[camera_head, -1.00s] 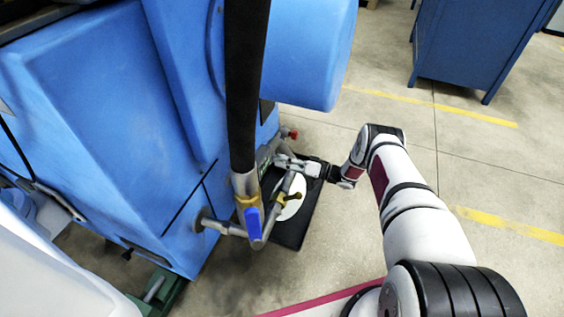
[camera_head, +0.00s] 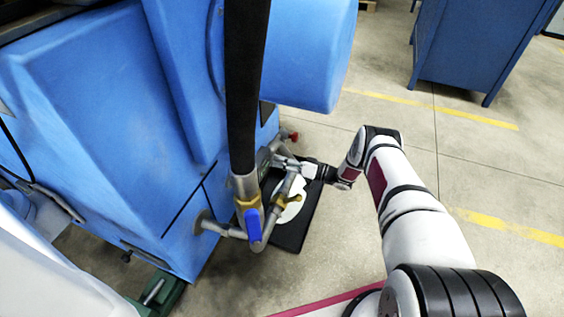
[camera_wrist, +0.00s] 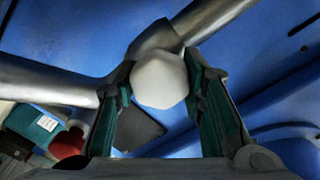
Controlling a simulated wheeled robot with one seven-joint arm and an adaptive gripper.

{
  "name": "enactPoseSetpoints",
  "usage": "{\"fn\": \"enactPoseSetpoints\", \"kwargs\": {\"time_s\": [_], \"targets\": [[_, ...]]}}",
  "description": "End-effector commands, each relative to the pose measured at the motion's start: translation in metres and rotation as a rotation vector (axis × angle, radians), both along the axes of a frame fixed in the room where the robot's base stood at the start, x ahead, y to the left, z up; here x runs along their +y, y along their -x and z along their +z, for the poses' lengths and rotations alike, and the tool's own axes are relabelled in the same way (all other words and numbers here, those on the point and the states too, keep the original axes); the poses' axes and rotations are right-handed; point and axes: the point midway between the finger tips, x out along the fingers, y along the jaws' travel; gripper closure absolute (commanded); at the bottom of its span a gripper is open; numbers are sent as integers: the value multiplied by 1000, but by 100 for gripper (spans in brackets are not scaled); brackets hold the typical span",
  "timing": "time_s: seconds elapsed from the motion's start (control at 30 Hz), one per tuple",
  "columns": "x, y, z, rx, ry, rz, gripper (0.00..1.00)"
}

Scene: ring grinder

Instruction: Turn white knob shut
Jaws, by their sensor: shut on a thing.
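The white knob (camera_wrist: 160,80) is a rounded, many-sided cap on a grey metal pipe fitting. In the wrist view it sits between the two fingers of my gripper (camera_wrist: 162,98), which is shut on it. In the head view my gripper (camera_head: 288,163) reaches in from the right to the pipework at the side of the blue machine. The knob itself cannot be made out there, being small and hidden by the gripper and pipes.
A valve with a blue handle (camera_head: 253,226) and a thick black hose (camera_head: 244,90) stand in front of the pipework. A red knob (camera_head: 293,135) lies just beyond; a red part (camera_wrist: 68,143) shows at lower left in the wrist view.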

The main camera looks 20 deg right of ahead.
Motion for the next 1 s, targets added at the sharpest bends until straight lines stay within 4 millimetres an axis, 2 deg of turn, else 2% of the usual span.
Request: {"fn": "enactPoseSetpoints", "kwargs": {"time_s": [0.37, 1.0], "targets": [[0, 0, 0, -174, 128, 0, 91], [2, 2, 0, -663, 484, 0, 91]]}}
